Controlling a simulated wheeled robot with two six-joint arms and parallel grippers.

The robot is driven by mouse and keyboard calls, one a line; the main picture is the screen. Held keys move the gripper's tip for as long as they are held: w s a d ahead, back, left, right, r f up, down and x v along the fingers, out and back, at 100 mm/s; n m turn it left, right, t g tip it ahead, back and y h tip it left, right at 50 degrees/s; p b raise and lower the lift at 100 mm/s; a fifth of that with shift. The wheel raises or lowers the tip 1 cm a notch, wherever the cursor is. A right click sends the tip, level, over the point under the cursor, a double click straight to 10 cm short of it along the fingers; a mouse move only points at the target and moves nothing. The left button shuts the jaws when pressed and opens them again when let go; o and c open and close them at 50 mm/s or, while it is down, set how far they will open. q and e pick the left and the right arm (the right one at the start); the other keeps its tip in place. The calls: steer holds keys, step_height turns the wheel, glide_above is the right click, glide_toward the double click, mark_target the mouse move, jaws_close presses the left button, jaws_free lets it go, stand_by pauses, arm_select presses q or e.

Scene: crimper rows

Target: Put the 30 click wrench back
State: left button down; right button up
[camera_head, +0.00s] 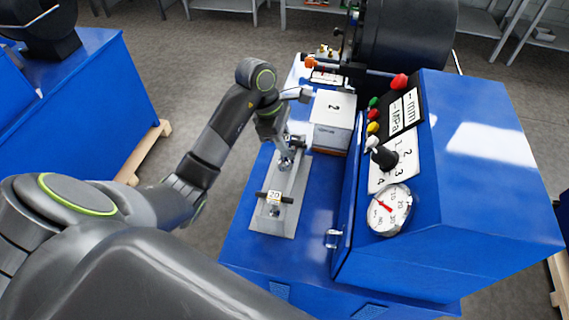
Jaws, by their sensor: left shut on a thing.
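My left gripper (285,150) reaches down over the back part of a grey metal holder plate (270,224) on the blue machine's top. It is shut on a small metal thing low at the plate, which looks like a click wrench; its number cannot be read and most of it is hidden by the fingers. Nearer the front of the plate stands a piece with a dark crossbar and a tag that seems to read 20 (274,197). I cannot tell whether the held thing touches the plate. My right gripper is not in view.
A white box marked 2 (333,118) stands close to the right of my left gripper. The blue control housing (470,215) rises on the right, with a lever (383,157), coloured buttons and a round gauge (390,210). Bare blue top lies in front of the plate.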

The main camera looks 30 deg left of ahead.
mark_target(281, 163)
arm_select(q)
steer(key=f+b, duration=0.1)
steer(key=f, duration=0.1)
steer(key=f+b, duration=0.4)
steer(key=shift+a+f, duration=0.1)
steer(key=shift+a, duration=0.15)
steer(key=shift+f+b, duration=0.4)
step_height(281, 163, down, 4)
steer(key=shift+s+r+b, duration=0.1)
steer(key=shift+r+b, duration=0.1)
steer(key=shift+b, duration=0.1)
steer(key=shift+d+p, duration=0.15)
steer(key=shift+p, duration=0.4)
steer(key=shift+f, duration=0.25)
steer(key=shift+d+f, duration=0.1)
steer(key=c, duration=1.2)
jaws_free()
